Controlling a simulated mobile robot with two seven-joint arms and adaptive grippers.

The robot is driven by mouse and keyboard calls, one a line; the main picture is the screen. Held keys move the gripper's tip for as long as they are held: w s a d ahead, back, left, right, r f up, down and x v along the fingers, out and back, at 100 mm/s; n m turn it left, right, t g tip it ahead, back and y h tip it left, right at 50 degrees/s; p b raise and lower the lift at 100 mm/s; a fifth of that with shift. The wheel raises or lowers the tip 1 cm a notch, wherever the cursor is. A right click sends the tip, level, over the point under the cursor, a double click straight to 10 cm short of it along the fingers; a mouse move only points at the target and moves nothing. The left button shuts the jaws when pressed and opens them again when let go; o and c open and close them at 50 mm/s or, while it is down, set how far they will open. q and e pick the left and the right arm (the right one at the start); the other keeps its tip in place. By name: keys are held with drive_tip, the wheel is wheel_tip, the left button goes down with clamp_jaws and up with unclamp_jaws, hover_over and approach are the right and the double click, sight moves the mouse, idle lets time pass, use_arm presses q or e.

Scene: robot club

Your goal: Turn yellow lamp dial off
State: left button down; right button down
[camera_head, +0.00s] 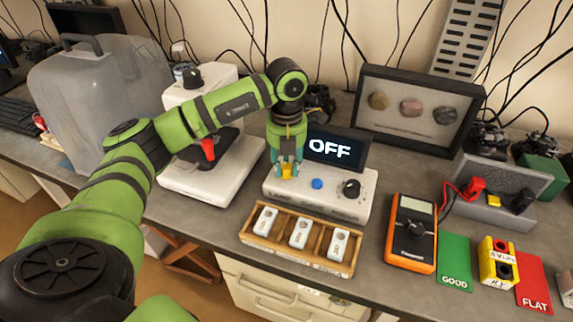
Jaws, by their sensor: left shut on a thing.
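The white control box (325,205) stands on the grey bench with a dark screen (340,149) at its back that reads "OFF". A yellow dial (289,171) is on the left of its top, with a blue button (317,184) and a black knob (352,188) to the right. My left gripper (287,168) points down from above and is shut on the yellow dial, which it partly hides. My right gripper is not in view.
A wooden tray (246,236) with several white modules sits in front of the box. An orange multimeter (409,234), a green card (455,262) and a yellow battery block (497,261) lie to the right. A white machine (214,180) stands left, a framed display (418,108) behind.

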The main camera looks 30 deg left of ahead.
sight(287, 166)
use_arm(q)
drive_tip(key=shift+n, duration=0.6)
drive_tip(key=c, duration=0.9)
unclamp_jaws()
drive_tip(key=shift+r, duration=0.1)
wheel_tip(287, 166, up, 12)
drive_tip(key=shift+f, duration=0.1)
